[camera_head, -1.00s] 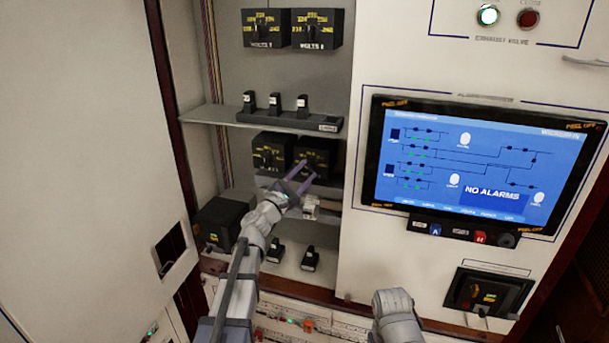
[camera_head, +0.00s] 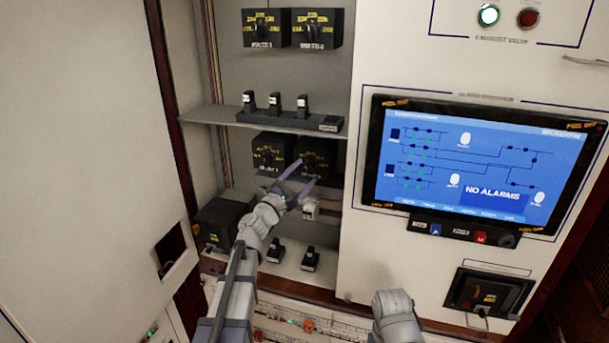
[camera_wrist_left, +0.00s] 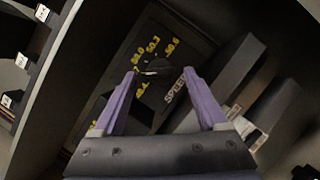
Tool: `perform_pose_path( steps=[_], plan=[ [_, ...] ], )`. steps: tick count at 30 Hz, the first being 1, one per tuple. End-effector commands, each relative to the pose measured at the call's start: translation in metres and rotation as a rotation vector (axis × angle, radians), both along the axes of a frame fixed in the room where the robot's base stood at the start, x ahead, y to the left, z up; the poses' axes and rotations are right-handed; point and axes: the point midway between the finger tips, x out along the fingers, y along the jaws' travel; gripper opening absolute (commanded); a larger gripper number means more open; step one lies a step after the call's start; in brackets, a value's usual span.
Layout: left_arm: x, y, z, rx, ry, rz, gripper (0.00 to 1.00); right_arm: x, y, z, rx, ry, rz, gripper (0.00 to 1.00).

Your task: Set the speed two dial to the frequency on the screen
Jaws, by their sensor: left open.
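Two black dial boxes with yellow markings sit side by side on the middle level of the open cabinet, a left one (camera_head: 271,151) and a right one (camera_head: 320,153). My left gripper (camera_head: 304,172) is open and empty in front of the right box. In the left wrist view a dark round knob (camera_wrist_left: 155,67) shows between the open fingertips (camera_wrist_left: 160,73), with yellow numbers around it and a partly hidden label starting "SPEED". I cannot tell whether the fingers touch the knob. The blue screen (camera_head: 470,165) reads "NO ALARMS"; its smaller text is unreadable.
A shelf (camera_head: 210,114) with several black switches runs above the dials. Two more dial boxes are higher up, one of them at the top right (camera_head: 317,28). Black switches (camera_head: 310,259) stand below. A black box (camera_head: 220,222) is at the lower left.

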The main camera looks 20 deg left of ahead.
Motion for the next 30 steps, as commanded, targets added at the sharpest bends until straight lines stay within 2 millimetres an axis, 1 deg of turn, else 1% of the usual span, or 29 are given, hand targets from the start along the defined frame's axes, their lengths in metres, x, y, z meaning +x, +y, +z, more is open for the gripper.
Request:
perform_pose_path(
  steps=[1,9,12,15,26,28,29,30],
  plan=[
    [-0.007,0.002,-0.003,0.0,0.0,0.001,0.76,0.0,0.0,-0.003,0.0,0.0,0.0,0.0],
    [-0.048,0.015,-0.014,0.001,0.0,0.002,0.76,0.0,0.0,-0.014,-0.001,0.0,0.003,0.0],
    [-0.059,0.02,-0.017,0.0,0.0,0.001,0.76,0.0,0.0,-0.017,-0.001,0.0,0.004,0.0],
    [-0.064,0.021,-0.018,0.001,0.0,0.0,0.76,0.0,0.0,-0.018,-0.001,0.0,0.004,0.0],
    [-0.063,0.022,-0.017,0.0,0.0,-0.001,0.76,0.0,0.0,-0.017,-0.001,0.0,0.004,0.0],
    [-0.064,0.019,-0.019,0.008,0.0,-0.006,0.76,0.0,0.0,-0.018,-0.001,0.0,0.004,0.0],
    [-0.064,0.015,-0.02,0.019,0.002,-0.014,0.76,0.0,0.0,-0.019,-0.001,0.0,0.004,0.0],
    [-0.065,0.007,-0.024,0.043,0.004,-0.03,0.76,0.0,0.0,-0.02,-0.001,0.0,0.004,0.0]
  ],
)
